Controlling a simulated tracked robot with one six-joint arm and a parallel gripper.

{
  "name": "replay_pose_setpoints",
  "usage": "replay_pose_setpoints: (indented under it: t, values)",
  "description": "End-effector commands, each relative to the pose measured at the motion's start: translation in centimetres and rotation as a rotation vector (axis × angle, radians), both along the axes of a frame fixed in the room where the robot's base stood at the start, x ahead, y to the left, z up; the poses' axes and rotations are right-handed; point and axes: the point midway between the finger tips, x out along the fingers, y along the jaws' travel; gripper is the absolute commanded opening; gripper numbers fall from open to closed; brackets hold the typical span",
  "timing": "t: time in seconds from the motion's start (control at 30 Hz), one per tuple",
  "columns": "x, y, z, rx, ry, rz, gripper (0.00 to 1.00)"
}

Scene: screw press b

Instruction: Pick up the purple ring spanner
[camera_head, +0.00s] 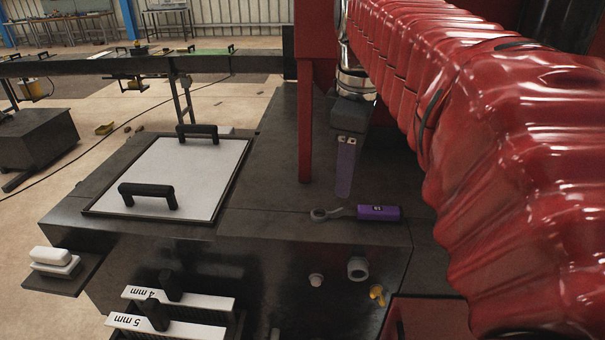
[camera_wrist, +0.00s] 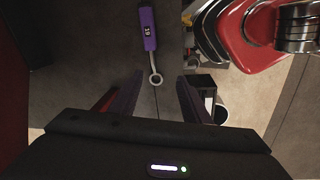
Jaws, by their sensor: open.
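The purple ring spanner (camera_head: 378,212) lies flat on the dark bench top, near its front edge. Its purple handle points right and its grey ring end points left in the head view. In the wrist view the spanner (camera_wrist: 148,28) has its handle at the top, marked 19, and its ring end lower down, between the lines of the two fingers. My gripper (camera_head: 344,192) hangs pointing down just behind the spanner's shaft in the head view. In the wrist view my gripper (camera_wrist: 158,90) is open and empty, its fingers spread on either side of the ring end.
A white panel with two black handles (camera_head: 170,175) lies left on the bench. A red post (camera_head: 305,130) stands close left of my gripper. Labelled 4 mm and 5 mm plates (camera_head: 180,300) and a yellow piece (camera_head: 377,293) are at the front. Bench top around the spanner is clear.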

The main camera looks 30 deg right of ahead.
Motion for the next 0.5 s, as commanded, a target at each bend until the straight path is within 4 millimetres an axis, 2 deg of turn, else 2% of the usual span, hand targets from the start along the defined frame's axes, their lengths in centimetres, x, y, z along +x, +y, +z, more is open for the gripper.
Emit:
replay_pose_setpoints:
  t: [0.03,0.2,0.33,0.5]
  values:
    - [0.1,-1.6,0.8,0.003,0.024,0.034,0.43]
    - [-0.5,-5.1,3.0,0.026,0.091,0.174,0.43]
    - [-0.8,-6.5,3.8,0.039,0.115,0.236,0.43]
    - [-1.0,-6.8,4.1,0.044,0.122,0.257,0.43]
